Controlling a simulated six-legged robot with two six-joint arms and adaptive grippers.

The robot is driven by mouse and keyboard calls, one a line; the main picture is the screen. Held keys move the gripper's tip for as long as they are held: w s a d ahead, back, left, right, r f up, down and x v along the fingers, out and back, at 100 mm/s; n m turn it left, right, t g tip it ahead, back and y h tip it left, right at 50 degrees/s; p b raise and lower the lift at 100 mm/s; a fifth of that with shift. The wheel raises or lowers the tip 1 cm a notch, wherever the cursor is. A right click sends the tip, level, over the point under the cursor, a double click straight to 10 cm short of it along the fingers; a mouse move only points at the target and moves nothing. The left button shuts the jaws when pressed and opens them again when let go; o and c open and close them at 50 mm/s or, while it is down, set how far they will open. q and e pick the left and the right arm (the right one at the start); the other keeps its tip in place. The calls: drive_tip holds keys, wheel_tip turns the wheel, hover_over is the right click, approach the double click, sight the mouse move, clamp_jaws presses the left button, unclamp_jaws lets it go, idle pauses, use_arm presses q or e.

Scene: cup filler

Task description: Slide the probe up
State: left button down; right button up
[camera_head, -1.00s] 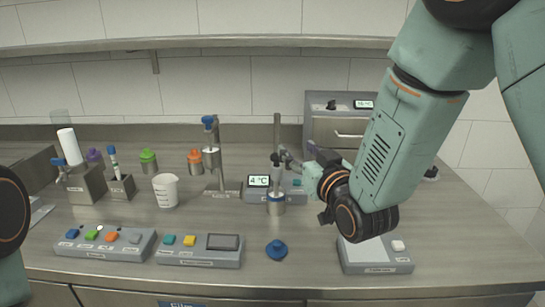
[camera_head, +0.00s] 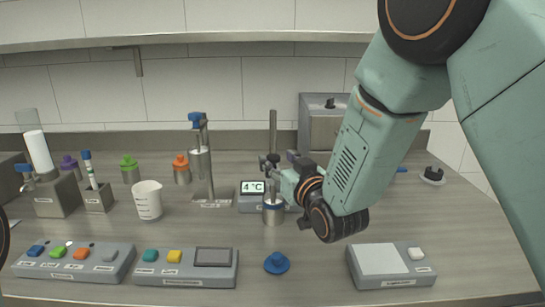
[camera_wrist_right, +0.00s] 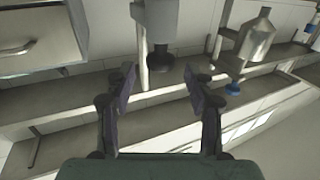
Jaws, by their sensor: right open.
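The thermometer station's upright post (camera_head: 273,132) stands behind a steel cup with a blue band (camera_head: 273,212). Its small display (camera_head: 252,187) reads 4 °C. My right gripper (camera_head: 270,170) reaches in from the right, just above the cup and next to the post. The probe and its slider are mostly hidden behind the gripper there. In the right wrist view my gripper (camera_wrist_right: 163,85) is open, its two fingers apart. A dark round knob under a grey block (camera_wrist_right: 160,58) shows beyond the fingers; I cannot tell whether it is between them.
A blue lid (camera_head: 277,263) lies on the counter in front of the cup. Button panels (camera_head: 75,262) and a scale (camera_head: 390,265) line the front. A beaker (camera_head: 147,200) and a stand with a blue knob (camera_head: 200,150) are to the left. A steel cabinet (camera_head: 320,125) stands behind.

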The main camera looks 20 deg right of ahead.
sight(273, 155)
drive_tip(key=w, duration=0.2)
drive_tip(key=shift+w+f, duration=0.25)
drive_tip(key=shift+w, duration=0.15)
drive_tip(key=shift+w+a+r, duration=0.1)
drive_tip(key=shift+w+a, duration=0.1)
drive_tip(key=shift+a+r, duration=0.1)
drive_tip(key=shift+r, duration=0.1)
drive_tip(key=shift+w+f, duration=0.2)
drive_tip(key=shift+w, duration=0.1)
drive_tip(key=shift+c, duration=0.3)
drive_tip(key=shift+s+r, duration=0.15)
drive_tip(key=shift+s, duration=0.05)
drive_tip(key=c, duration=0.4)
clamp_jaws()
